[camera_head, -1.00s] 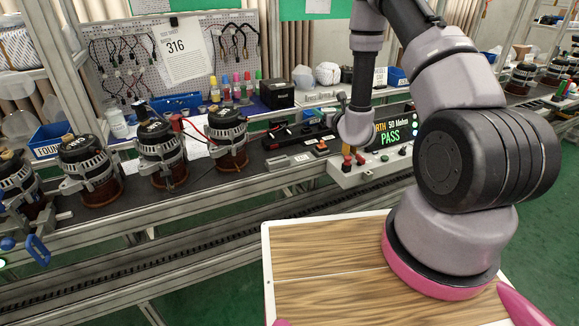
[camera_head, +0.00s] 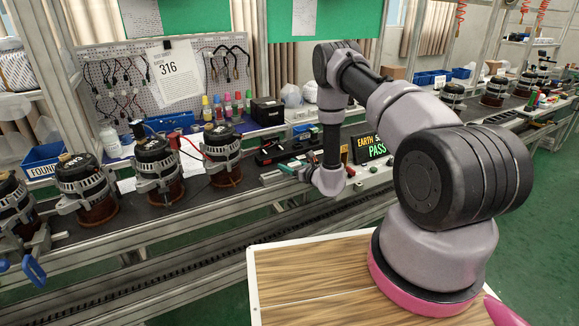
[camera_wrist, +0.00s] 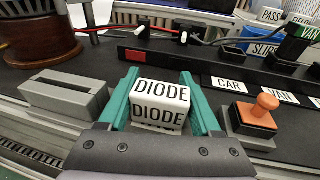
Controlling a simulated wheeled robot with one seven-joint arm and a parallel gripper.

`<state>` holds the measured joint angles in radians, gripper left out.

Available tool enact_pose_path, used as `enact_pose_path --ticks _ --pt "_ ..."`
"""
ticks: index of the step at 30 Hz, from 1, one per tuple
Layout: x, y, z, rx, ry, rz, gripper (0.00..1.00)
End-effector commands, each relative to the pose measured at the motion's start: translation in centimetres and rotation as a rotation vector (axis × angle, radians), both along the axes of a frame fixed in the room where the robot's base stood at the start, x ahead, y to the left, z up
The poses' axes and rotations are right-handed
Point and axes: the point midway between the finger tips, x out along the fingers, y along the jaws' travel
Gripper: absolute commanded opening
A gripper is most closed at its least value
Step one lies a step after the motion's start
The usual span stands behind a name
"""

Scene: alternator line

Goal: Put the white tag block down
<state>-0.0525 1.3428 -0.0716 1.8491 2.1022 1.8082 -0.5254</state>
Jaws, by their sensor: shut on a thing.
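The white tag block (camera_wrist: 160,104) reads DIODE on two faces in the wrist view. My gripper (camera_wrist: 163,98) is shut on it, with one teal finger on each side. In the head view my gripper (camera_head: 289,169) is small at the bench's front part, and the block cannot be made out there.
A black power strip (camera_wrist: 200,64) runs behind the block, with CAR (camera_wrist: 229,84) and VAN (camera_wrist: 281,95) labels in front of it. Several alternators (camera_head: 155,170) stand along the bench to the left. A PASS display (camera_head: 372,149) stands to the right.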

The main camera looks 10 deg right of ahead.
Motion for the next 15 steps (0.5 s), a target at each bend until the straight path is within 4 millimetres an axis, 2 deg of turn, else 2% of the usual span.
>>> enact_pose_path --ticks 10,11,12,13,15 --pt "0.01 -0.04 -0.43 0.000 0.000 -0.001 0.12" --pt "0.01 -0.03 -0.48 0.000 0.000 -0.001 0.69" --pt "0.02 -0.01 -0.43 -0.001 -0.001 -0.001 0.84" --pt "0.02 -0.01 -0.42 -0.001 -0.001 -0.001 0.95" --pt "0.02 -0.02 -0.42 -0.001 -0.001 -0.001 0.95"
